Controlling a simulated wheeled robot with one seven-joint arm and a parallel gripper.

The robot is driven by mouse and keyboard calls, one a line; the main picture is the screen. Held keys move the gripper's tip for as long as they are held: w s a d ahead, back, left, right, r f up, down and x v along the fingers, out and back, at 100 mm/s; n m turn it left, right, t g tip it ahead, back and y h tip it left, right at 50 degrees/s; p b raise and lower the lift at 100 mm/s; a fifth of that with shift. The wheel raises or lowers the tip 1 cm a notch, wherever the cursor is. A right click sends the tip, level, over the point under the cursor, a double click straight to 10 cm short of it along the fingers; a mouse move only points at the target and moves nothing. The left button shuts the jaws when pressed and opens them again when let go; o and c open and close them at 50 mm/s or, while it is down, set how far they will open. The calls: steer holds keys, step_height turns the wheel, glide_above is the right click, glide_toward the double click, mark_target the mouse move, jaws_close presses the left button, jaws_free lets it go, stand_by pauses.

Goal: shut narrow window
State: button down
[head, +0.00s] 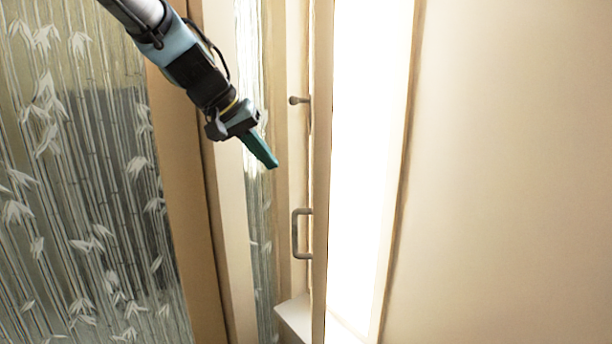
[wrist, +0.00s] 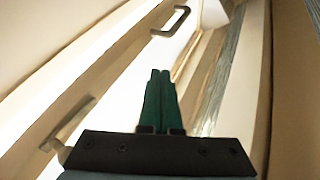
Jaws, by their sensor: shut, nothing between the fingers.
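The narrow window (head: 318,180) stands open, seen nearly edge-on in the head view, with a bright gap to its right. A D-shaped handle (head: 296,234) sits low on its frame, and a small knob-like latch (head: 299,100) sits above it. In the wrist view, the handle (wrist: 171,21) is at the top and a latch-like piece (wrist: 68,124) is at lower left. My gripper (head: 273,164) is shut and empty, left of the window frame and between the heights of latch and handle. Its green fingers (wrist: 161,76) lie together, apart from the handle.
A bamboo-patterned glass panel (head: 85,190) in a brown frame fills the left. A narrow patterned glass strip (head: 262,225) lies behind my gripper. A pale ledge (head: 293,315) is at the bottom. A plain wall (head: 510,170) fills the right.

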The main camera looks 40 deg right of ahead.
steer(key=d+f+p, duration=0.1)
steer(key=d, duration=0.1)
steer(key=s+d+f+p, duration=0.1)
steer(key=d+f, duration=0.1)
steer(key=s+d+f+p, duration=0.1)
steer(key=d, duration=0.1)
steer(key=shift+f, duration=0.4)
steer(key=shift+s+d+f+p, duration=0.2)
steer(key=shift+s+d+p, duration=0.1)
steer(key=shift+d+p, duration=0.1)
steer(key=shift+s, duration=0.1)
